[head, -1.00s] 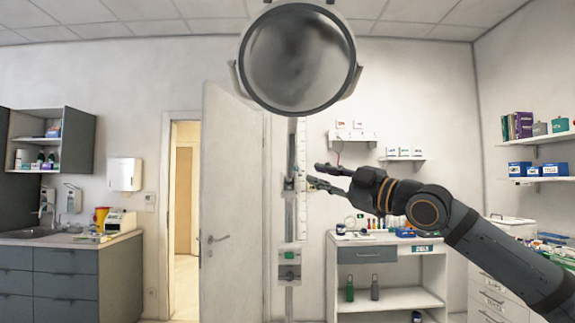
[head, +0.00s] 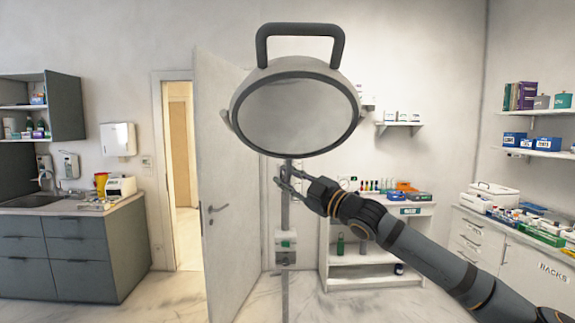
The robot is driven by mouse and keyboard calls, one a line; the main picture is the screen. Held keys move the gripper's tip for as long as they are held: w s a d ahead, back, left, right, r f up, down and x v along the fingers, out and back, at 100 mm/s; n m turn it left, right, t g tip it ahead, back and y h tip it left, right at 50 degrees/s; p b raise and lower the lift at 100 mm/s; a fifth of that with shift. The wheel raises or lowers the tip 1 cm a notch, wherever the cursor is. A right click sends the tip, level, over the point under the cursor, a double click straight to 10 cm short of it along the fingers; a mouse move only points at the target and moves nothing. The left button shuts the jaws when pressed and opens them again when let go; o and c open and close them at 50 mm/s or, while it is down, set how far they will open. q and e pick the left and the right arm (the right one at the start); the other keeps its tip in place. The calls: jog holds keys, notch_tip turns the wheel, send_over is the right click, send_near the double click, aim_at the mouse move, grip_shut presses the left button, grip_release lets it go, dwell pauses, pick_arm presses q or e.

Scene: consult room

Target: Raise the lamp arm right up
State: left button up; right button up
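The lamp has a round grey-rimmed head (head: 232,108) with a pale glassy disc and a dark bar handle (head: 300,29) on top. It hangs large in the middle of the head view. A thin grey upright rail (head: 285,218) shows below the lamp head. My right gripper (head: 280,174) is just under the lamp's lower rim, its fingers spread and nothing seen between them but the rail line. I cannot tell whether it touches the rail. The lamp arm is hidden behind the head, if in view at all. My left gripper is not in view.
A white door (head: 222,150) stands ajar left of the lamp. Grey cabinets with a sink (head: 70,235) are at the left. A white shelf unit (head: 368,262) with bottles stands behind my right arm, and white drawers (head: 480,235) are at the right. Pale floor lies between.

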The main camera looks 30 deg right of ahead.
grip_shut()
jog(key=shift+f, duration=0.1)
dwell(0.3)
